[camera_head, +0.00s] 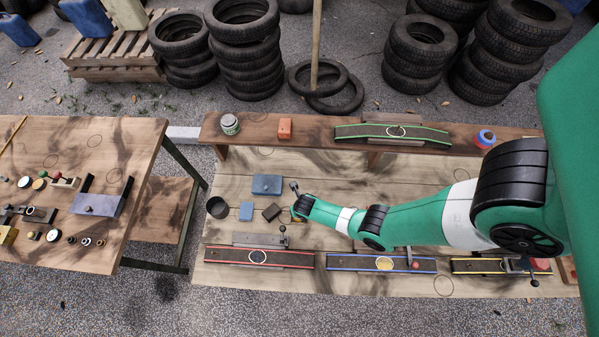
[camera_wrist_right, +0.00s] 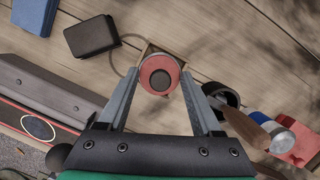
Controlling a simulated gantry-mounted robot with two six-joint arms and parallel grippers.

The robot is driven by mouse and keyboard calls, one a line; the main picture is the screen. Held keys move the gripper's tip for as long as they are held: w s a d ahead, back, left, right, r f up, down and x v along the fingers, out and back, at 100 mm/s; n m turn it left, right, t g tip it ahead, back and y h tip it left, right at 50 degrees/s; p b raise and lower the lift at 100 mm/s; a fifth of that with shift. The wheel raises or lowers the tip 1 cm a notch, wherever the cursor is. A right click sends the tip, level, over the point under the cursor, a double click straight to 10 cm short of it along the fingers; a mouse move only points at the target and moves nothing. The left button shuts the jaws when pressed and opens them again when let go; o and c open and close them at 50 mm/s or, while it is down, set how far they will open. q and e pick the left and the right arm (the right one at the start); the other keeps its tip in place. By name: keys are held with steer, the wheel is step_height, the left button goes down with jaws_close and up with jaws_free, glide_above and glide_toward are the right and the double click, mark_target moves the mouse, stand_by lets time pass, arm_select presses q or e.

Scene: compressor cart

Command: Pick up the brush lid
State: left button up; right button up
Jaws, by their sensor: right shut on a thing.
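In the right wrist view a round red piece with a dark centre (camera_wrist_right: 160,75), which looks like the brush lid, sits between the fingertips of my right gripper (camera_wrist_right: 159,82). The fingers are shut on its sides. Part of a square, wood-coloured thing shows just behind it; I cannot tell whether the two touch. In the head view my right gripper (camera_head: 297,208) is low over the middle of the bench, and the lid is too small to make out there. My left gripper is not in view.
The wooden bench (camera_head: 330,180) carries a dark box (camera_head: 272,212), a blue box (camera_head: 268,184), a smaller blue block (camera_head: 246,210) and a black cup (camera_head: 217,207) left of the gripper. Colour-edged strips (camera_head: 258,257) line the front. A blue-and-white cylinder (camera_wrist_right: 268,124) lies to the right in the wrist view.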

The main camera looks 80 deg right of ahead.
steer(key=p+v, duration=0.1)
steer(key=v, duration=0.1)
steer(key=d+p+v, duration=0.1)
steer(key=p+v, duration=0.1)
steer(key=shift+a+r, duration=0.1)
steer(key=shift+r, duration=0.2)
steer(key=s+a+r+p, duration=0.1)
steer(key=s+r+p, duration=0.6)
steer(key=s, duration=0.6)
steer(key=shift+s+r, duration=0.2)
steer(key=shift+r, duration=0.55)
steer(key=shift+a, duration=0.1)
